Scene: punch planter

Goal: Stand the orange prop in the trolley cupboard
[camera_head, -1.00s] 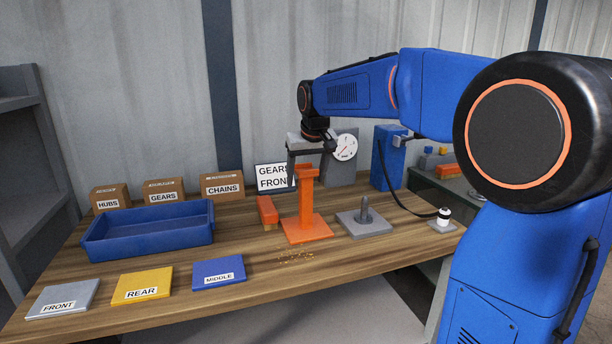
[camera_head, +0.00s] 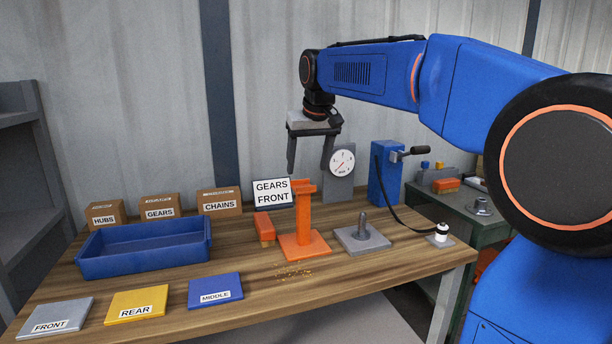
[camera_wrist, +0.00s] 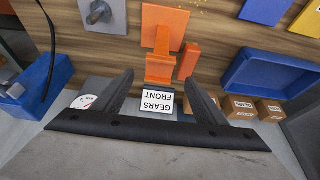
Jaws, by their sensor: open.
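The orange prop (camera_head: 303,215) stands upright on the workbench, with a square base, a post and a wider, notched top. My gripper (camera_head: 309,165) is open and empty, its fingers pointing down above the prop's top and apart from it. In the wrist view the prop (camera_wrist: 162,40) lies beyond the open fingertips (camera_wrist: 158,85), roughly in line with the gap between them. The trolley (camera_head: 455,203) is the dark green unit right of the bench. Its cupboard inside is mostly hidden by the bench and my arm.
A grey base with a peg (camera_head: 363,238) is close right of the prop, and an orange block (camera_head: 265,228) close left. A gauge (camera_head: 342,163), a sign (camera_head: 272,192) and a blue crank box (camera_head: 385,175) stand behind. A blue tray (camera_head: 145,262) is left.

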